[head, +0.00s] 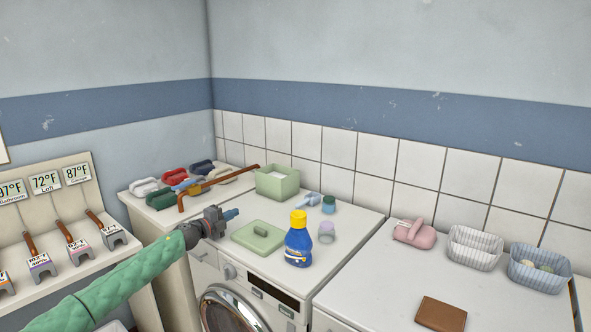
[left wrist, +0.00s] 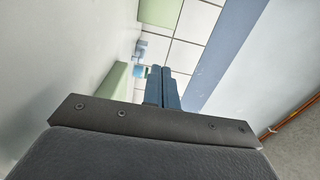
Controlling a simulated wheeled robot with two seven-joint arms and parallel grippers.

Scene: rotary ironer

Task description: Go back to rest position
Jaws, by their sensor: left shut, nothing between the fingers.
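My left gripper (head: 231,214) reaches in from the left on its green-sleeved arm. It is just above the front left part of the washing machine top, left of the green lid (head: 258,236). Its blue fingers are shut and empty. In the left wrist view the closed fingers (left wrist: 162,88) point toward the tiled wall. My right gripper is in neither view.
The washing machine (head: 262,293) carries a green box (head: 277,182), a blue bottle with yellow cap (head: 299,240) and small containers. A brown bent rod (head: 205,187) lies near several irons. The right-hand machine top holds a pink object (head: 414,234), two baskets (head: 475,247) and a brown block (head: 441,313).

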